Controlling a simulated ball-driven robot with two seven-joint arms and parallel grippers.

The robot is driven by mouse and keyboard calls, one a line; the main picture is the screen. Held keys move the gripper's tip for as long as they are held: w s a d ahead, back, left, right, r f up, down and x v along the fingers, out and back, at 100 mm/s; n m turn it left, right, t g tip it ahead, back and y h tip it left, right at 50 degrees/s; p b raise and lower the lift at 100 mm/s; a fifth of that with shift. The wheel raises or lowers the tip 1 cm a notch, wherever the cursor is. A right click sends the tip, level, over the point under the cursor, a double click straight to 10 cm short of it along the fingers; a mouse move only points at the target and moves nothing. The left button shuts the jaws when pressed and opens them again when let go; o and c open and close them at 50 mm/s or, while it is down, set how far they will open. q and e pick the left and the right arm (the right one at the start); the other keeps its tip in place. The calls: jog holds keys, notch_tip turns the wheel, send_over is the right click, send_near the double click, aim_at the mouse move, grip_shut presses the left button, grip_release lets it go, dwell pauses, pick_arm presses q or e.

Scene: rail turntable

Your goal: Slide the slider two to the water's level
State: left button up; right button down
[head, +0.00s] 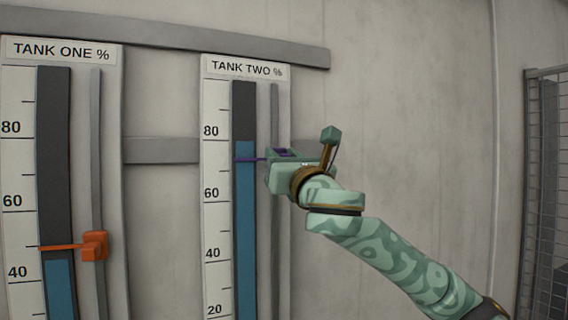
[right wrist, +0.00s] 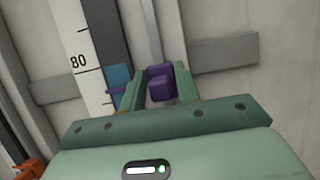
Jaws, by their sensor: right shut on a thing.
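The TANK TWO gauge (head: 246,67) hangs on the wall at the middle of the head view. Its blue water column (head: 246,225) tops out at about the 80 mark. The purple slider two (head: 282,152) rides on the grey rail right of the column, and its thin pointer lies a little below the water's top, between 60 and 80. My right gripper (head: 285,165) is shut on this slider. In the right wrist view the purple knob (right wrist: 160,84) sits between the two fingers (right wrist: 160,92). My left gripper is not in view.
The TANK ONE gauge (head: 61,52) stands to the left, with an orange slider (head: 95,246) whose pointer is slightly above its water top. Grey horizontal bars (head: 162,150) run along the wall behind the gauges. A mesh cage (head: 546,180) stands at far right.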

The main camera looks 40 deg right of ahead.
aim_at(275, 130)
jog(key=shift+r, duration=1.85)
jog(key=c, duration=1.3)
grip_release()
jog(key=shift+s, duration=0.1)
jog(key=b+v, duration=0.7)
jog(key=v, duration=0.9)
jog(key=shift+s+f, duration=0.1)
jog(key=shift+f, duration=0.05)
jog(key=shift+s, duration=0.1)
